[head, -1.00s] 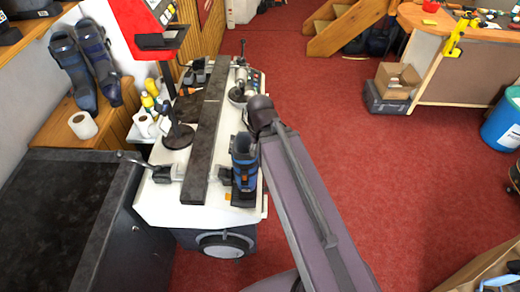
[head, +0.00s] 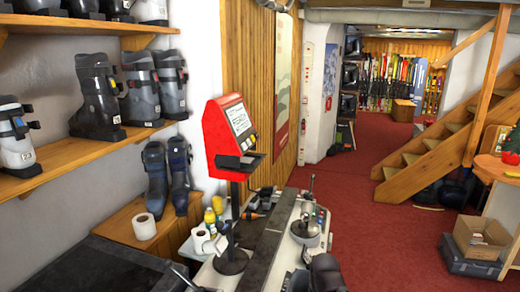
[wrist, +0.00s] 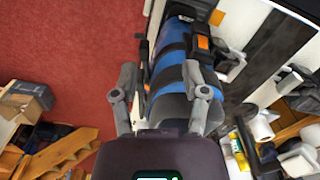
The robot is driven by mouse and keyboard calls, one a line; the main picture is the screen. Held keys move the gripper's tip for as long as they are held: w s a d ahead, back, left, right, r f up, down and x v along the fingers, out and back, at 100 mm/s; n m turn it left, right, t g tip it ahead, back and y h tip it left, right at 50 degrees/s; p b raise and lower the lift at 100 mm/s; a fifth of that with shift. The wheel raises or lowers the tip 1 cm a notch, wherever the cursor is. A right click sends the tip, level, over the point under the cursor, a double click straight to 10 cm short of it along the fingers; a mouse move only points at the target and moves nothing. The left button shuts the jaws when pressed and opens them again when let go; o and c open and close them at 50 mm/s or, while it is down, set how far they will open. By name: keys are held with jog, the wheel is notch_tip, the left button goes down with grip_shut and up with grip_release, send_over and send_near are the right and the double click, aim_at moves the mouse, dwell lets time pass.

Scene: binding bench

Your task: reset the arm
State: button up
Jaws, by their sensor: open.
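My gripper (wrist: 170,85) shows in the wrist view, its two fingers spread apart. A blue and dark ski boot (wrist: 172,60) with an orange patch lies between and beyond the fingers. I cannot tell whether either finger touches it. In the head view, a dark part of my arm shows at the bottom edge. The fingers are not visible there.
In the head view, the binding bench (head: 262,262) carries a red display stand (head: 230,135). Paper rolls and bottles stand beside it. Boot shelves (head: 85,150) line the left wall. Stairs (head: 440,150) rise at right. Red carpet (head: 375,235) is open between.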

notch_tip(320, 180, down, 3)
jog(key=shift+r+b, duration=0.15)
jog(key=shift+b, duration=0.65)
